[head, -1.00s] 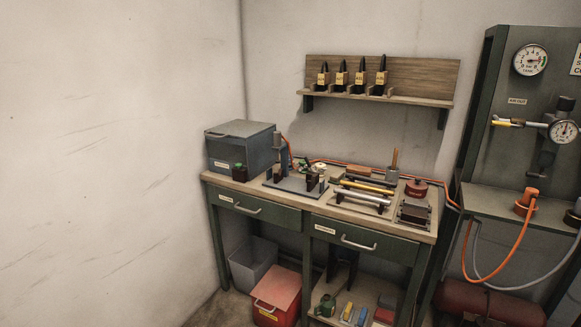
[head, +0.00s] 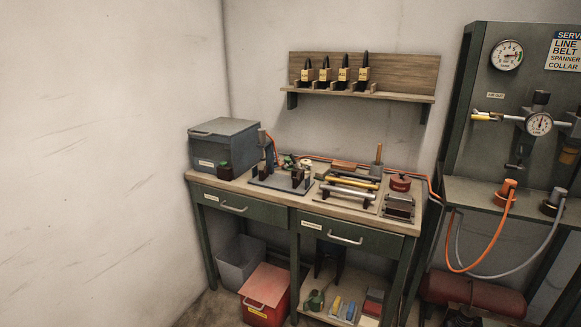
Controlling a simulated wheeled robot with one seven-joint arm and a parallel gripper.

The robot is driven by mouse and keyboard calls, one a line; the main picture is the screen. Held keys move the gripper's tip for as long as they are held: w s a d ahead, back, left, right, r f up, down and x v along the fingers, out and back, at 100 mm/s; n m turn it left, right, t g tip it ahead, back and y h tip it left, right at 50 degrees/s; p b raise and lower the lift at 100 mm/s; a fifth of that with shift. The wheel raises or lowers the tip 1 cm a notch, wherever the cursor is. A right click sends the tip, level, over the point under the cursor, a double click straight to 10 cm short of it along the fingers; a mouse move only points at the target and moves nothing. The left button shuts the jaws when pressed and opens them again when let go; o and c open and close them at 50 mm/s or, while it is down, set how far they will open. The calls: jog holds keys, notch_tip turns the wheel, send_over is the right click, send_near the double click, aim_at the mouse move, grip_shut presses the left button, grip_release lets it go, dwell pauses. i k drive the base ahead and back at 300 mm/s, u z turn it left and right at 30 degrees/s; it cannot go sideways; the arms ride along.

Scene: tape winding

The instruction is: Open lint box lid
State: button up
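A grey box (head: 211,163) stands at the left end of the workbench, against the back wall. Its grey lid (head: 223,128) lies shut on top and has a small handle at its front edge. A pale label is on the box's front, too small to read. A red lidded bin (head: 262,310) stands on the floor under the bench, and its lid (head: 265,285) also looks shut. No label that I can read says which one is the lint box. My gripper is not in view.
An open grey bin (head: 240,262) is below. A gauge stand (head: 490,130) is at right.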

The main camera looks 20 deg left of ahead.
aim_at(230, 127)
jog(key=u, duration=1.95)
jog(key=i, duration=0.85)
jog(key=u, duration=0.35)
jog(key=i, duration=1.3)
jog(key=z, duration=0.55)
